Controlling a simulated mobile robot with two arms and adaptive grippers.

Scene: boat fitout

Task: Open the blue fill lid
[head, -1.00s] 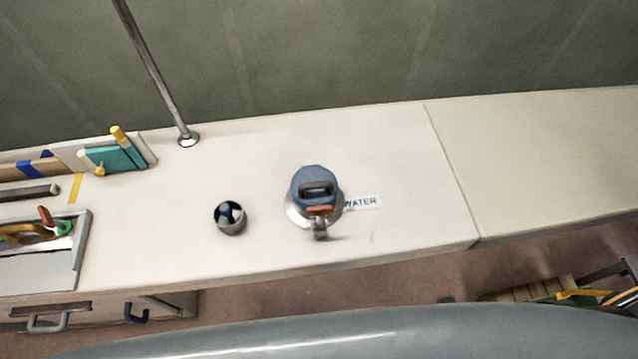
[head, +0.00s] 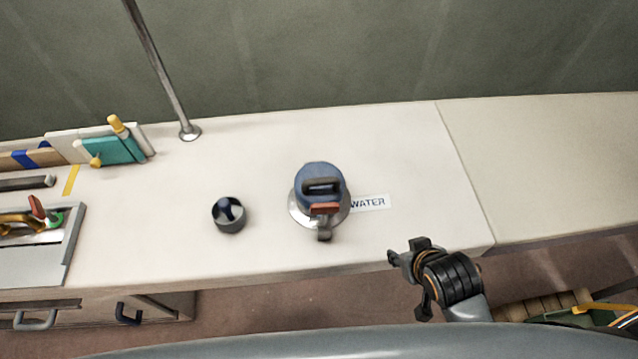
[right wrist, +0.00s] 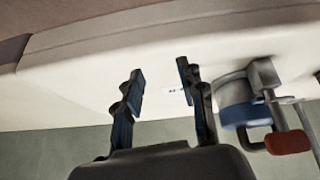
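The blue fill lid (head: 320,176) sits shut on its round metal fitting on the white counter, with a dark handle on top and a red latch piece (head: 325,208) at its near side. A WATER label (head: 369,203) lies just right of it. The lid also shows at the right of the right wrist view (right wrist: 240,113). My right gripper (head: 408,262) is at the counter's front edge, right of and nearer than the lid, apart from it. Its two fingers (right wrist: 158,88) stand apart with nothing between them. My left gripper is not in view.
A dark round cup-like fitting (head: 229,214) stands left of the lid. A metal pole (head: 163,75) rises behind it. The counter right of the label is clear.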

